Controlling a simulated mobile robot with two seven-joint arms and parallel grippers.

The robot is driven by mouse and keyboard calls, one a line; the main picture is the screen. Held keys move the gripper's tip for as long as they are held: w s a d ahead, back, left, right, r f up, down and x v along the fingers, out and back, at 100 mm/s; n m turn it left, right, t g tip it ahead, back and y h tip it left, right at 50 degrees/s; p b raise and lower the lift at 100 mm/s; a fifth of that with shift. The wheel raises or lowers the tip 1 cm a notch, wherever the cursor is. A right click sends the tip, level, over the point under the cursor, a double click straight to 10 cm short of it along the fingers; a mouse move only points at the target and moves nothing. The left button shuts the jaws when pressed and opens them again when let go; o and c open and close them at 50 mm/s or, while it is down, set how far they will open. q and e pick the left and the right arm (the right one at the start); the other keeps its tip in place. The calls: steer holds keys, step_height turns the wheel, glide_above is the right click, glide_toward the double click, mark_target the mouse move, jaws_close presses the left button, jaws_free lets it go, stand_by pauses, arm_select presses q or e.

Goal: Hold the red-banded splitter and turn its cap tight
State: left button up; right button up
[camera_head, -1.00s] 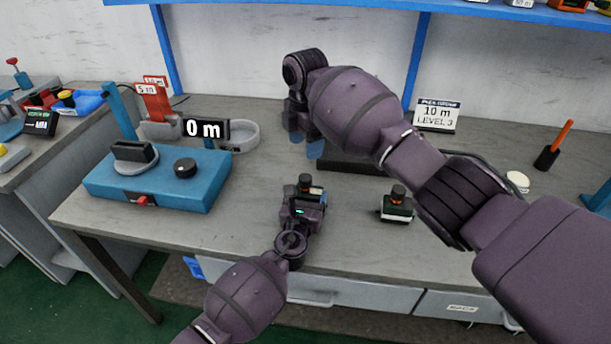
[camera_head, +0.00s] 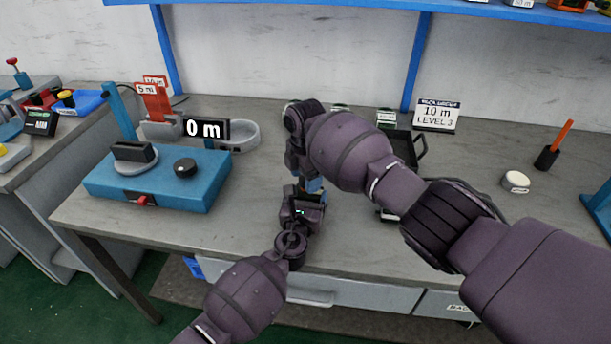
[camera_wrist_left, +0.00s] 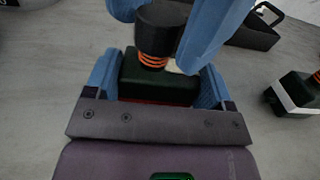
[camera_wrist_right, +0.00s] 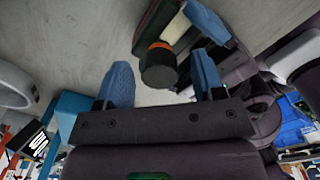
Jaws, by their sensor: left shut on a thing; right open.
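The red-banded splitter (camera_wrist_left: 158,84) is a dark green block with a red strip low on its side. My left gripper (camera_head: 302,206) is shut on it near the front of the bench. Its black cap (camera_wrist_left: 162,28) has orange rings below it and stands upright on the block. My right gripper (camera_wrist_right: 162,78) is open, pointing down from above. Its blue fingers are on either side of the cap (camera_wrist_right: 158,68), with a gap visible in the right wrist view. In the head view the right gripper and arm hide most of the cap and splitter.
Another dark splitter with a white band (camera_wrist_left: 294,96) stands to the right, mostly hidden by my right arm in the head view. A black tray (camera_head: 405,145) lies behind. A blue machine (camera_head: 150,185) with a 0 m display (camera_head: 206,128) stands left. A white puck (camera_head: 515,181) lies right.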

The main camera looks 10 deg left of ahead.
steer(key=shift+c, duration=0.3)
steer(key=c, duration=0.9)
steer(key=shift+m, duration=0.4)
steer(key=m, duration=0.4)
steer(key=shift+m, duration=0.3)
steer(key=shift+o, duration=0.2)
steer(key=m, duration=0.6)
steer(key=shift+a+r, duration=0.1)
steer(key=shift+r, duration=0.05)
steer(key=m, duration=0.5)
steer(key=shift+m, duration=0.4)
steer(key=m, duration=0.5)
steer(key=shift+w+r+m, duration=0.1)
steer(key=shift+m, duration=0.3)
